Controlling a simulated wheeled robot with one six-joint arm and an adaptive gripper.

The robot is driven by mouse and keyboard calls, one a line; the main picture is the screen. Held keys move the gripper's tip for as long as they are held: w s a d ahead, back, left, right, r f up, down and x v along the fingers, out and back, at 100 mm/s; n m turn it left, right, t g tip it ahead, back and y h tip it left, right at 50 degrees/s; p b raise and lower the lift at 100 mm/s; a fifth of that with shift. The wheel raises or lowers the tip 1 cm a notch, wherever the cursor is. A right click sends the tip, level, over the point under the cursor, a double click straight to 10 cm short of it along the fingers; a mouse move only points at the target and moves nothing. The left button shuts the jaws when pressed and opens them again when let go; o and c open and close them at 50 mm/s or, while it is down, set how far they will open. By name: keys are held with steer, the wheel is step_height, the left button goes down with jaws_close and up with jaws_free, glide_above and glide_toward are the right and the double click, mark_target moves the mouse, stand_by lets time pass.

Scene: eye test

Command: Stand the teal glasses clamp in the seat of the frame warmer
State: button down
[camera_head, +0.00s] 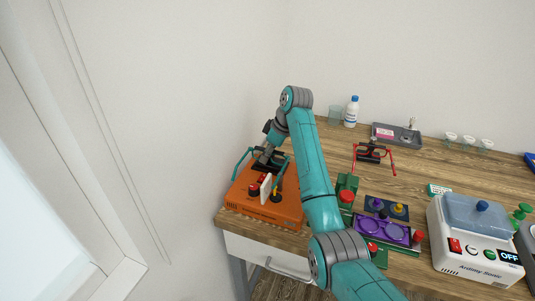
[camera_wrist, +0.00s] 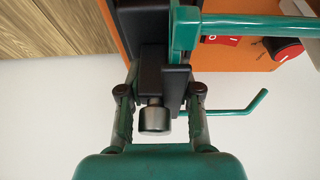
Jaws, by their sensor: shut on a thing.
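The teal glasses clamp (camera_head: 240,160) is at the far side of the orange frame warmer (camera_head: 250,207), its teal arms spread to either side. My gripper (camera_head: 264,153) is shut on the clamp's black body, above the warmer's top. In the wrist view the gripper (camera_wrist: 160,92) has a finger on each side of the clamp's black block with a metal knob; a teal arm of the clamp (camera_wrist: 184,35) runs beside it. The orange warmer (camera_wrist: 235,56) lies behind. The seat is hidden by the clamp and gripper; I cannot tell if the clamp touches it.
To the right are a red glasses clamp (camera_head: 371,150), a purple tray (camera_head: 381,230) and a white ultrasonic cleaner (camera_head: 468,240). A wall stands close on the left.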

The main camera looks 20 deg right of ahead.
steer(key=shift+f, duration=0.2)
steer(key=c, duration=0.7)
jaws_free()
steer(key=shift+f, duration=0.1)
steer(key=o, duration=0.3)
steer(key=shift+r, duration=3.1)
